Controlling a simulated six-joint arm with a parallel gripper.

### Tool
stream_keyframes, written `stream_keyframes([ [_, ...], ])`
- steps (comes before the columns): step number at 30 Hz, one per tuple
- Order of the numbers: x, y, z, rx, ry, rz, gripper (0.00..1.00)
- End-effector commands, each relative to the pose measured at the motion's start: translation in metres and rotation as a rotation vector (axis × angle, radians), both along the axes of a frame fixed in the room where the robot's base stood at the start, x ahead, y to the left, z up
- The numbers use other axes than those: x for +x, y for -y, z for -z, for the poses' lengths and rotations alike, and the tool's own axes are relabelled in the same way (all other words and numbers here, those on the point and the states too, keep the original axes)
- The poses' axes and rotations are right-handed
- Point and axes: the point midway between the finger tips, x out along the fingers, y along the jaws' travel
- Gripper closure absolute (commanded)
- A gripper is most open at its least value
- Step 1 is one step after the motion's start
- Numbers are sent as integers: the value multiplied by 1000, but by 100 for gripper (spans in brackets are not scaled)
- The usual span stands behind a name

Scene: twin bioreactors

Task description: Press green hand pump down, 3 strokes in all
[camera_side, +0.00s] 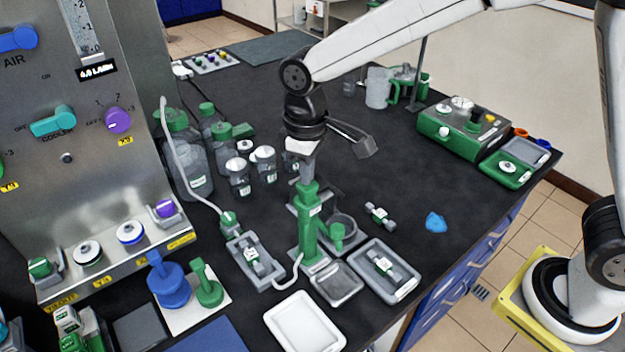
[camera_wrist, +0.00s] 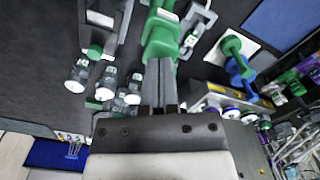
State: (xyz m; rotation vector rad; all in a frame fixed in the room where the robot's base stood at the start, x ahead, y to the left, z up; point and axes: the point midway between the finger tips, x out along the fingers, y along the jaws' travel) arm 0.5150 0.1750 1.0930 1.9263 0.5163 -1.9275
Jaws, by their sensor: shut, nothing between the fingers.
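The green hand pump (camera_side: 308,232) stands upright near the middle of the bench, with a white tube at its foot. My gripper (camera_side: 307,178) points down, shut and empty, right over the top of the pump. Its fingertips look to be at or just above the pump's top; I cannot tell whether they touch. In the wrist view my shut fingers (camera_wrist: 160,64) line up with the green pump (camera_wrist: 160,38), and they hide part of its top.
Lidded bottles (camera_side: 240,175) stand left of the pump. Grey trays (camera_side: 385,270) and a white tray (camera_side: 304,321) lie in front. A steel control panel (camera_side: 60,130) rises at the left. A blue crumpled thing (camera_side: 435,222) lies to the right, with bare bench around it.

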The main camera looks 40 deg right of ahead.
Motion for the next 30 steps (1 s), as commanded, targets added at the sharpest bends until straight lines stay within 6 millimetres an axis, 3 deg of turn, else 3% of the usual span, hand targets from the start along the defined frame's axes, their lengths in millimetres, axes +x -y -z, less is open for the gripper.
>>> stream_keyframes([
  [30,0,0,26,0,0,0,100],
])
